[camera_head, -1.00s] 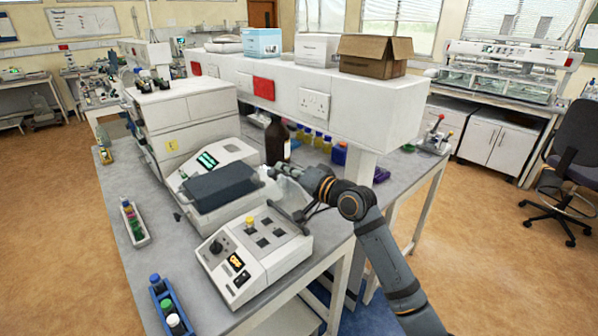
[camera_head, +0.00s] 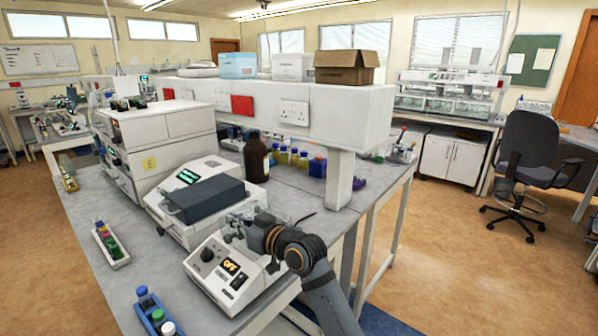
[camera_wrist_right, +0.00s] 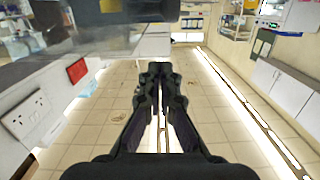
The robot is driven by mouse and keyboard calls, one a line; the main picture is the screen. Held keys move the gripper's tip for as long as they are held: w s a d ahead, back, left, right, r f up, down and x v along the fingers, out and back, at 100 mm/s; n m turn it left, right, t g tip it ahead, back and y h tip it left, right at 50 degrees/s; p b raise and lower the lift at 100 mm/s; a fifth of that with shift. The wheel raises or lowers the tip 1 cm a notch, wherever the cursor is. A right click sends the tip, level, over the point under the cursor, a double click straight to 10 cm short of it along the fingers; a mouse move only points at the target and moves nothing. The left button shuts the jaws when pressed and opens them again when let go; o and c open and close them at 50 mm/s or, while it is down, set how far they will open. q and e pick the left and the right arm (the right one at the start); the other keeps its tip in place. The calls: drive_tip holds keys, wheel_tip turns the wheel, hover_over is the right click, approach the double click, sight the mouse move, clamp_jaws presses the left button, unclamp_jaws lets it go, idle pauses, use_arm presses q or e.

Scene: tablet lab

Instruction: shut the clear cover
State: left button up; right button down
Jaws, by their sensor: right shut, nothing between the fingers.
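A white instrument (camera_head: 165,215) with a lit green display stands on the bench, and a dark grey lid-like slab (camera_head: 205,200) lies on its top. In front of it is a white control unit (camera_head: 205,278) with a black knob and an orange display that reads OFF. I cannot pick out the clear cover for certain in the head view. A grey, partly see-through panel (camera_wrist_right: 75,55) crosses the upper left of the wrist view. My right gripper (camera_head: 232,225) is shut and empty, over the control unit's far part and hiding some of it; its fingers (camera_wrist_right: 160,75) show together in the wrist view. My left gripper is not in view.
A brown bottle (camera_head: 256,158) stands behind the instrument, below a white shelf housing (camera_head: 360,110). Racks of small bottles (camera_head: 110,243) (camera_head: 158,318) lie along the bench's left side. A chair (camera_head: 528,150) stands at the right on open floor.

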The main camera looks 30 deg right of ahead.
sight(235, 262)
drive_tip(key=shift+s+a+f+n+b, duration=0.1)
drive_tip(key=shift+a+f+n+b, duration=0.15)
drive_tip(key=shift+f, duration=0.35)
drive_tip(key=shift+s+a+f+n+b, duration=0.1)
drive_tip(key=shift+a+f+n+b, duration=0.15)
drive_tip(key=shift+f, duration=0.3)
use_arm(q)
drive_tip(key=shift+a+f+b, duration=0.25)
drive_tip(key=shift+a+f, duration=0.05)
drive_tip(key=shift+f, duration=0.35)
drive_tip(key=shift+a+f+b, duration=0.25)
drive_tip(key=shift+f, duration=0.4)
use_arm(e)
drive_tip(key=shift+s+a+f, duration=0.1)
drive_tip(key=shift+a+f, duration=0.1)
drive_tip(key=shift+f, duration=0.3)
drive_tip(key=shift+s+a+f, duration=0.1)
drive_tip(key=shift+a+f, duration=0.05)
drive_tip(key=shift+f, duration=0.3)
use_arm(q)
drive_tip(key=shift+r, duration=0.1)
